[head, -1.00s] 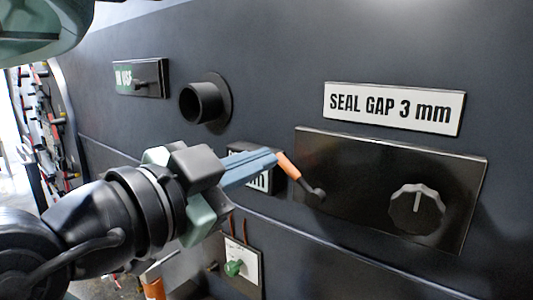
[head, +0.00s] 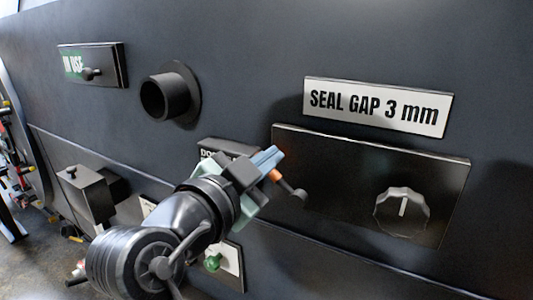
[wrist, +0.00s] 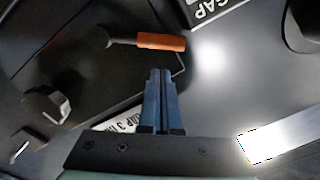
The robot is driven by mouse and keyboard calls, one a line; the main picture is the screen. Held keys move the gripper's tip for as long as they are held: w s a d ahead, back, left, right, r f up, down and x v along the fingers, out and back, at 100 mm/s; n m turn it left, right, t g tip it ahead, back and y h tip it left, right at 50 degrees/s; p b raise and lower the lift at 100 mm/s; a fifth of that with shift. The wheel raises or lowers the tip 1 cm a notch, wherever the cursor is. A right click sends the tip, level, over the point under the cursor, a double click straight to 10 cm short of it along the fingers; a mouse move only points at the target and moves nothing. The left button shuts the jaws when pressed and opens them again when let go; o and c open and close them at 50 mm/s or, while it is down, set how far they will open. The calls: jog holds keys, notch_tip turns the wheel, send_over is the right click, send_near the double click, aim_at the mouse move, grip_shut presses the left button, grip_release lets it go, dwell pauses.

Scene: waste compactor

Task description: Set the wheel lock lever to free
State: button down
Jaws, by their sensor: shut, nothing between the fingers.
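A lever with an orange grip and black arm (head: 289,187) is mounted at the left end of a black panel (head: 340,185); no label on it is readable, so I cannot tell whether it is the wheel lock lever. In the wrist view its orange grip (wrist: 160,41) shows whole, just beyond the fingertips. My gripper (head: 271,156) is shut and empty, its blue fingers beside the grip and hiding part of it in the head view. In the wrist view the fingertips (wrist: 160,72) appear apart from the grip; contact cannot be told.
A round dial (head: 401,212) sits on the panel's right, below a "SEAL GAP 3 mm" sign (head: 377,107). A black pipe stub (head: 166,97) projects at upper left, near an "IN USE" plate (head: 108,63). A box (head: 82,195) stands at left; a green knob (head: 212,262) is below.

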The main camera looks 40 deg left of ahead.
jog(key=shift+a+f, duration=0.6)
jog(key=shift+f, duration=0.05)
jog(key=shift+a+f+n+b, duration=0.35)
jog(key=shift+f+n, duration=0.05)
jog(key=shift+f, duration=0.1)
